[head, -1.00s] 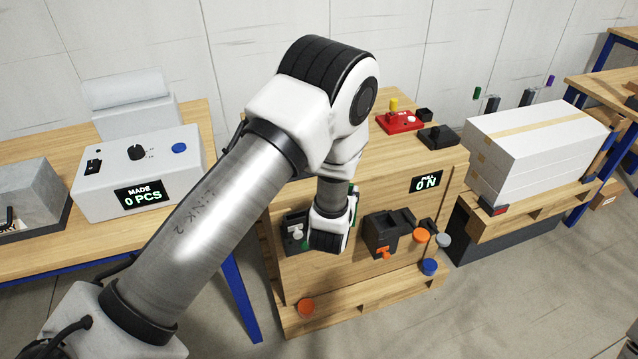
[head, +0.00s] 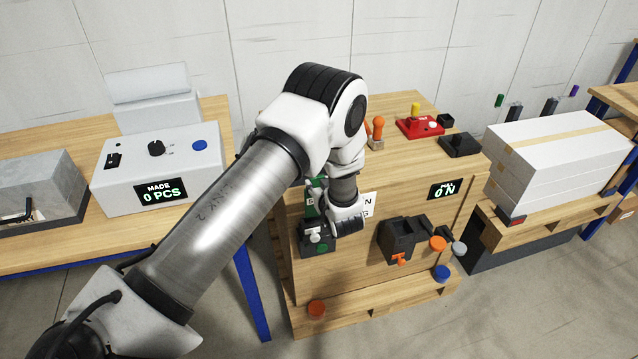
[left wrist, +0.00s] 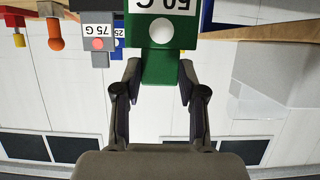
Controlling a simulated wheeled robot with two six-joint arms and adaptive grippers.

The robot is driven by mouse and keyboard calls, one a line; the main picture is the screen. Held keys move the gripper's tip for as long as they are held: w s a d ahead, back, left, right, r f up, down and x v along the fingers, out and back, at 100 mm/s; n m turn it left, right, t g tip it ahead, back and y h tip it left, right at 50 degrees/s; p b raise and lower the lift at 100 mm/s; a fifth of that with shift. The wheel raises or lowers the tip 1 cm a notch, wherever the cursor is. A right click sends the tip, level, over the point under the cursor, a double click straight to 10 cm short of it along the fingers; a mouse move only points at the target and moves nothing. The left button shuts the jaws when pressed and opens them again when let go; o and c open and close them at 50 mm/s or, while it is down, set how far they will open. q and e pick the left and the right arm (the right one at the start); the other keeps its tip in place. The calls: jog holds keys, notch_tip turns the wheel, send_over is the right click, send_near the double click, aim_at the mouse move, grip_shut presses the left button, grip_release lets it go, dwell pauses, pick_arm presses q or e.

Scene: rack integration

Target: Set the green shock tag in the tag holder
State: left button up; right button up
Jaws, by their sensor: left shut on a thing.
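The green shock tag (left wrist: 160,60) fills the top middle of the left wrist view. It has a white round spot and an upside-down "50 G" label. My left gripper (left wrist: 160,76) is shut on its narrow end. In the head view this gripper (head: 341,226) is over the front of a wooden crate, beside a black box (head: 312,246) with a green disc. Green patches show left of my wrist; I cannot tell whether they are the tag. I cannot tell which black fitting is the tag holder. My right gripper is not in view.
A black open fitting (head: 398,240) with an orange tab is on the crate front. A grey "75 G" tag (left wrist: 97,28) and a partly hidden blue one stand beyond the held tag. A red box (head: 419,128) is on the crate top (head: 400,165). White boxes (head: 555,150) stand right.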

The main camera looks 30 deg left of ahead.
pick_arm(q)
notch_tip(320, 180, down, 6)
jog(key=b, duration=0.4)
jog(key=shift+f+b, duration=0.35)
jog(key=shift+f, duration=0.05)
jog(key=o, duration=1.2)
jog(key=shift+s+r, duration=0.1)
jog(key=v, duration=1.2)
